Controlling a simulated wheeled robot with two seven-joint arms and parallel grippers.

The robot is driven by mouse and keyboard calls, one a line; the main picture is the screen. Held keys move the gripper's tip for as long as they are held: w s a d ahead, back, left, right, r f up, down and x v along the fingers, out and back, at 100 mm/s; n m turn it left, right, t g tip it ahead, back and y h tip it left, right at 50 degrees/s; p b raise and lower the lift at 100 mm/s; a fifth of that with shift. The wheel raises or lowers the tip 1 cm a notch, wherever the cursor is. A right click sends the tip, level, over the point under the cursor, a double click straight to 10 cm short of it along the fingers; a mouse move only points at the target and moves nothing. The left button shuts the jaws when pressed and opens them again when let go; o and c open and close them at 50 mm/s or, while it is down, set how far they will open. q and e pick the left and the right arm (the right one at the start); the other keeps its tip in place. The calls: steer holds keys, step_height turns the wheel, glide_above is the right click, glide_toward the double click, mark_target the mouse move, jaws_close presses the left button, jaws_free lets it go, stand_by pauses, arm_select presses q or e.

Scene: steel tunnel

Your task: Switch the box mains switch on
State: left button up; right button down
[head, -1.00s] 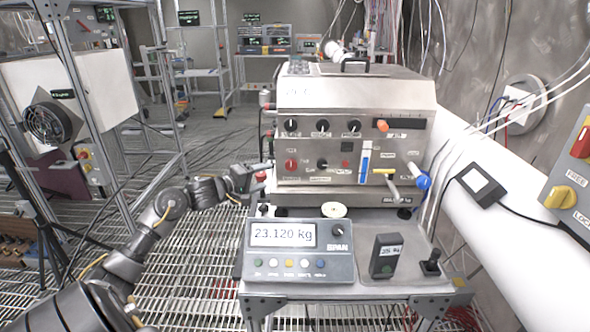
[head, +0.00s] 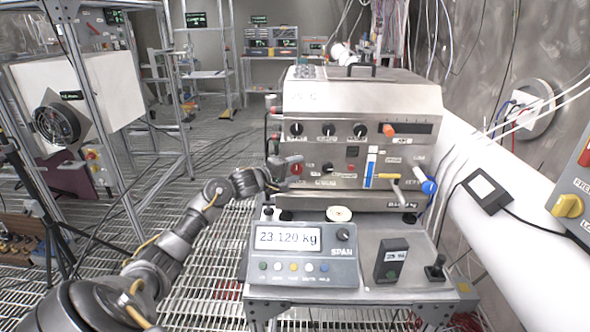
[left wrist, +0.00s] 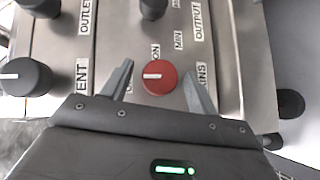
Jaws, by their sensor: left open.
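The steel box (head: 360,110) stands at the back of the bench, its front panel full of knobs and labels. The red mains switch (left wrist: 158,77) is a round knob with a white mark, between labels reading ON and one ending in "INS". It also shows low on the left of the panel in the head view (head: 296,169). My left gripper (head: 284,170) reaches the panel from the left. In the left wrist view its open fingers (left wrist: 158,70) stand on either side of the red knob, with a visible gap to each. My right gripper is not in view.
Black knobs (left wrist: 24,77) sit close to my left fingers. A scale display (head: 303,250) reading 23.120 kg, a cream disc (head: 339,214) and a small black device (head: 391,261) are on the bench in front. A white pipe (head: 500,190) runs along the right.

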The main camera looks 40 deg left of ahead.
arm_select(q)
steer(key=shift+w+f, duration=0.1)
steer(key=shift+w, duration=0.25)
steer(key=shift+c, duration=0.5)
steer(key=c, duration=0.9)
steer(key=r+m+g+y+p, duration=0.1)
steer(key=m+g+p, duration=0.1)
steer(key=p, duration=0.8)
steer(key=shift+r, duration=0.2)
steer(key=m+g+y+p, duration=0.1)
steer(key=p, duration=0.2)
steer(key=m+g+y+p, duration=0.1)
steer(key=p, duration=0.2)
steer(key=m+g+y+p, duration=0.1)
steer(key=g+p, duration=0.1)
steer(key=p, duration=0.2)
steer(key=shift+d+f, duration=0.15)
steer(key=shift+f, duration=0.15)
steer(key=shift+f+m+g+y+p, duration=0.1)
steer(key=shift+m+g+y+p, duration=0.3)
steer(key=shift+g+y+p, duration=0.15)
steer(key=shift+w+f+m+g+y, duration=0.1)
steer(key=shift+f+m+g+y, duration=0.1)
steer(key=shift+m+g+y, duration=0.45)
steer(key=shift+m+g+y+b, duration=0.6)
steer(key=shift+g+y, duration=0.2)
steer(key=shift+y, duration=0.4)
